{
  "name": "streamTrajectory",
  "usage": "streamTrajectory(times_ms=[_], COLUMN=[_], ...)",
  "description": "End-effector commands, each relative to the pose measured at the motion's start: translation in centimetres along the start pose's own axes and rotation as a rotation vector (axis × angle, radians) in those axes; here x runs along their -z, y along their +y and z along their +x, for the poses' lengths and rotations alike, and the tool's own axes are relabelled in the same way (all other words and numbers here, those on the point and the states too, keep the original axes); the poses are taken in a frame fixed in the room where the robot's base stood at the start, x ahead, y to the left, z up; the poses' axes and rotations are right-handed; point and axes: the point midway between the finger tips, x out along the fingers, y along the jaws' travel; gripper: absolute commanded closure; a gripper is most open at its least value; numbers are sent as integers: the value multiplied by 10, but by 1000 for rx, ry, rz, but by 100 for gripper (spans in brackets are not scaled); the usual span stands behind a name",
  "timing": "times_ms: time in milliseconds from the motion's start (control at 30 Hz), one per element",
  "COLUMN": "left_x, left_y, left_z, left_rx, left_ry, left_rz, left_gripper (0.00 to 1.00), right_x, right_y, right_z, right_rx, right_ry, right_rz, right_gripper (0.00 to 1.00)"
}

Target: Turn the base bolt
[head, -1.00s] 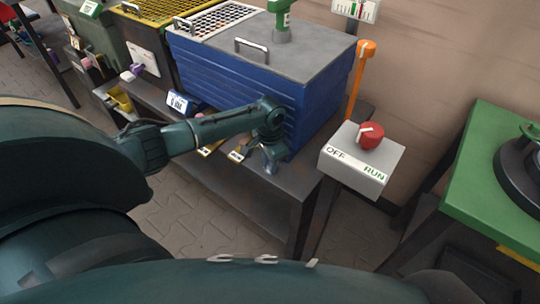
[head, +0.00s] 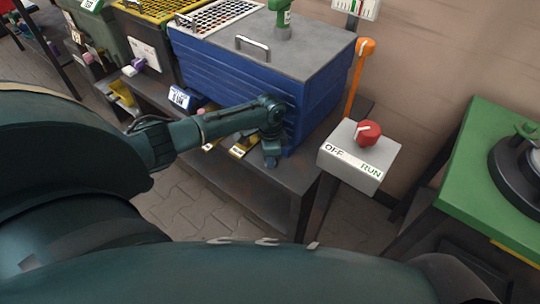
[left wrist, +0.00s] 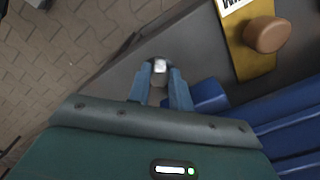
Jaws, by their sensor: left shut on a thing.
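My left gripper (head: 271,161) reaches down beside the front right corner of the blue tank at the table edge. In the left wrist view its two blue fingers (left wrist: 161,74) are shut on a small bright metal bolt head (left wrist: 160,66). The bolt stands in a dark round seat on the grey table top. In the head view the bolt is hidden by the gripper. My right gripper is not in view.
The blue tank (head: 225,78) with ribbed walls rises close by the gripper. A yellow plate (left wrist: 248,45) with a brown knob lies near it on the table. A grey box (head: 358,160) with a red OFF/RUN knob (head: 368,133) stands to the right.

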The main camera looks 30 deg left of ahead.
Motion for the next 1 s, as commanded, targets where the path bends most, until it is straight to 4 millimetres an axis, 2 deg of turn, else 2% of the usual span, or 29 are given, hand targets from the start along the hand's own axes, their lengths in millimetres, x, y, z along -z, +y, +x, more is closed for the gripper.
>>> streamTrajectory(times_ms=[233,267,500,800,867,1000], left_x=[1,1,1,0,0,0], left_y=[0,0,0,0,0,-1], left_z=[0,0,0,-4,-9,-34], left_rx=[1,1,0,0,0,2], left_ry=[3,3,2,2,2,3], left_rz=[-1,-1,-1,-2,-2,0], left_gripper=[100,77,58,57,57,57], right_x=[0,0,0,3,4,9], right_y=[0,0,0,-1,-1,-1], right_z=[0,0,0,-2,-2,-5], right_rx=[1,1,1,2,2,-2], right_ry=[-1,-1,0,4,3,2], right_rz=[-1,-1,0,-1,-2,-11], right_gripper=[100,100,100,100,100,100])
